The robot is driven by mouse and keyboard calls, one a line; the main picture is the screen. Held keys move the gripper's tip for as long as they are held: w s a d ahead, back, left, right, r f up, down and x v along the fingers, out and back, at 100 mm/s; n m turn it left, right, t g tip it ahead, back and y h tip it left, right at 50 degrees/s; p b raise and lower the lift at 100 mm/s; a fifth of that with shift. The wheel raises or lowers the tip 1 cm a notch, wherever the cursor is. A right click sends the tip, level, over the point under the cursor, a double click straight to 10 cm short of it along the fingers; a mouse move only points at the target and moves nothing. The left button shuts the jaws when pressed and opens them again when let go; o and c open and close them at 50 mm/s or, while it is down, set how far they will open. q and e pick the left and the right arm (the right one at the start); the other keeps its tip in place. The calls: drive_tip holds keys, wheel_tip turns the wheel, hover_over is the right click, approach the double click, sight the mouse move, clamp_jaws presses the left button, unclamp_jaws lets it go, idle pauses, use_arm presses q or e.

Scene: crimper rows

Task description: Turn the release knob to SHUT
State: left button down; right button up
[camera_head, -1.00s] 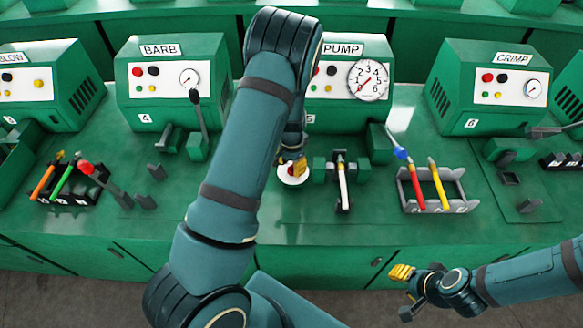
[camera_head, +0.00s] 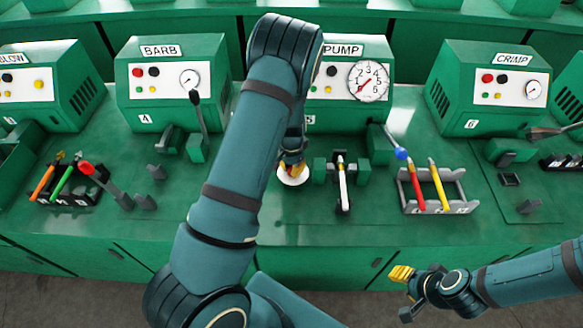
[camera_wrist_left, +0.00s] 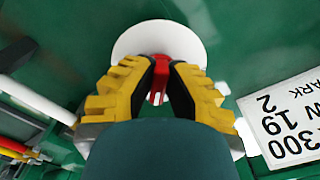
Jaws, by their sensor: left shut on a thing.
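The release knob shows in the left wrist view as a red grip (camera_wrist_left: 160,72) over a round white disc (camera_wrist_left: 150,36). The disc also shows in the head view (camera_head: 293,178), on the green bench in front of the PUMP machine. My left gripper (camera_wrist_left: 160,82), also seen in the head view (camera_head: 292,168), is shut on the red grip, with a yellow-padded finger on each side. The fingers and wrist hide part of the knob, and I can read no SHUT mark. My right gripper (camera_head: 402,274) hangs in front of the bench, away from the knob; its opening is unclear.
The PUMP machine's dial (camera_head: 368,81) stands behind. A clamp-like fixture holding a white-bodied tool (camera_head: 343,185) is just right of the knob. A blue-tipped lever (camera_head: 400,153) and a grey rack (camera_head: 460,202) with pens are farther right. A lettered white plate (camera_wrist_left: 290,120) lies nearby.

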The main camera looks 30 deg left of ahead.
use_arm(q)
drive_tip(key=n, duration=0.4)
drive_tip(key=shift+s+d, duration=0.1)
drive_tip(key=shift+d, duration=0.05)
drive_tip(key=n, duration=0.4)
drive_tip(key=shift+d+n, duration=0.15)
drive_tip(key=shift+n, duration=0.15)
drive_tip(key=n, duration=0.4)
drive_tip(key=shift+d+n, duration=0.15)
drive_tip(key=shift+n, duration=0.15)
drive_tip(key=n, duration=0.3)
drive_tip(key=n+p, duration=0.1)
drive_tip(key=shift+w+d+f+n, duration=0.1)
drive_tip(key=shift+w+n, duration=0.15)
drive_tip(key=shift+n, duration=0.05)
drive_tip(key=c, duration=1)
unclamp_jaws()
drive_tip(key=shift+w, duration=0.1)
